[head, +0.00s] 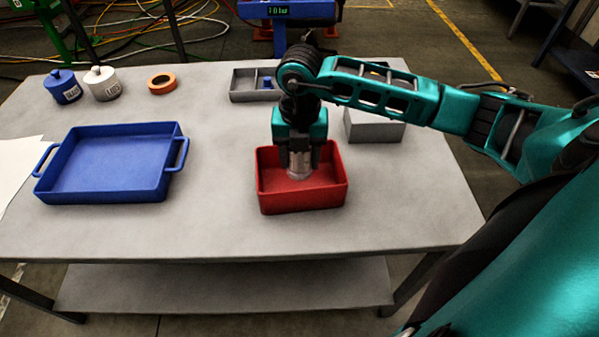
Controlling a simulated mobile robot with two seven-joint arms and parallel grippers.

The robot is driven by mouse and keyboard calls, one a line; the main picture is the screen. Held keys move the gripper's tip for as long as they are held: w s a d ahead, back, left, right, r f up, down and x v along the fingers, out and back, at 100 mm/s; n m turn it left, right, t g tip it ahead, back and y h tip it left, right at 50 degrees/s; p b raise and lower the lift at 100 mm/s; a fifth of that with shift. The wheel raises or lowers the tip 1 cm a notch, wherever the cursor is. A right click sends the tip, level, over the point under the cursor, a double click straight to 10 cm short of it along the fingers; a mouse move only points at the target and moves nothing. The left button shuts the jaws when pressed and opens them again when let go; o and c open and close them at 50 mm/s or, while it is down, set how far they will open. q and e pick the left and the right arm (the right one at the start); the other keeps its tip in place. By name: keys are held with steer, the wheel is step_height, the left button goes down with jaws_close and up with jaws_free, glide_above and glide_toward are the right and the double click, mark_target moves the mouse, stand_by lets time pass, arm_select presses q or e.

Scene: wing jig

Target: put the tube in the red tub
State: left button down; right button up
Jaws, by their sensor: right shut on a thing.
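The red tub (302,200) stands on the grey table, right of the middle. My right gripper (299,158) points straight down over the tub, its fingers shut on a silvery tube (299,168). The tube is upright between the fingers, and its lower end is inside the tub's opening. I cannot tell whether it touches the tub's floor. My left gripper is not in view.
A blue tray (110,168) with two handles lies at the left. Blue (64,88) and white (103,84) weights and an orange tape ring (161,82) stand behind it. A grey divided bin (245,86) and a grey box (375,127) sit behind the tub. The front edge is clear.

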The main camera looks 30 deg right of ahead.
mark_target(300, 174)
steer(key=shift+f, duration=2.7)
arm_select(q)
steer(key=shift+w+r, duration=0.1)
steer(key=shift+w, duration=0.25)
arm_select(e)
steer(key=shift+f+b, duration=0.15)
steer(key=shift+b, duration=0.15)
steer(key=o, duration=1.1)
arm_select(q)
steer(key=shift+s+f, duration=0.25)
